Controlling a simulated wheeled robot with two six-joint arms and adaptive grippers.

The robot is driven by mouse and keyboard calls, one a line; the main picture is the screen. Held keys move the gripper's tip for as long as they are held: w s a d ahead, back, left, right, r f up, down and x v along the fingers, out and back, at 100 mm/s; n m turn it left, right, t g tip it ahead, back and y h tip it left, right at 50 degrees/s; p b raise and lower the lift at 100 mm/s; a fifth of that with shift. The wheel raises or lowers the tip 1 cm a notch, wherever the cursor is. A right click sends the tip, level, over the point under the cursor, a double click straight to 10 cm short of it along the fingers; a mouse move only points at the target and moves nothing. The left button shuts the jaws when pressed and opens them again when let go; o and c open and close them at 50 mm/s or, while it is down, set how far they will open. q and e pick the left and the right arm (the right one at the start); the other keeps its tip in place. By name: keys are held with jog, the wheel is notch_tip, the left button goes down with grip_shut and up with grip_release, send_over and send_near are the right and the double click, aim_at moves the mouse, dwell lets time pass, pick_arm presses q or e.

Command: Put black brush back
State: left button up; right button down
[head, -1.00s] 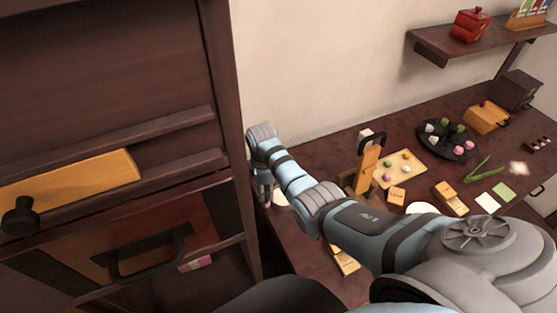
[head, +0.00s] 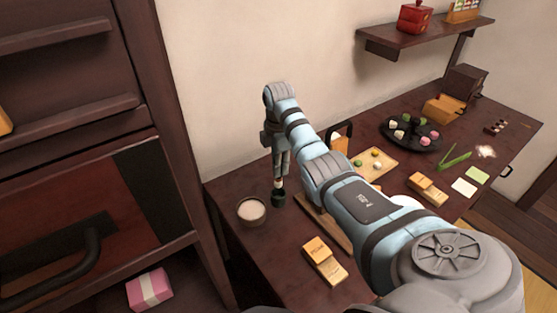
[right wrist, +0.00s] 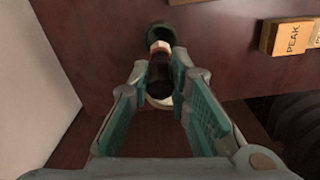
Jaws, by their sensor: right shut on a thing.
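My right gripper (head: 281,172) points down over the left end of the dark table. In the right wrist view its fingers (right wrist: 160,78) are shut on the black brush (right wrist: 160,72), which has a dark body and a pale and brown band. My left gripper is not in view.
A bowl of white stuff (head: 252,211) stands close left of the cup. A yellow block (head: 324,260) lies nearer. A board of sweets (head: 374,163) and a dark round tray (head: 411,136) are farther right. A tall dark cabinet (head: 150,130) stands left.

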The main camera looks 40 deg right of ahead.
aim_at(278, 182)
notch_tip(278, 182, down, 7)
jog(key=shift+f+b, duration=0.15)
jog(key=shift+b, duration=0.7)
jog(key=c, duration=1.5)
grip_release()
notch_tip(278, 182, up, 12)
jog(key=p, duration=0.3)
jog(key=shift+s, duration=0.1)
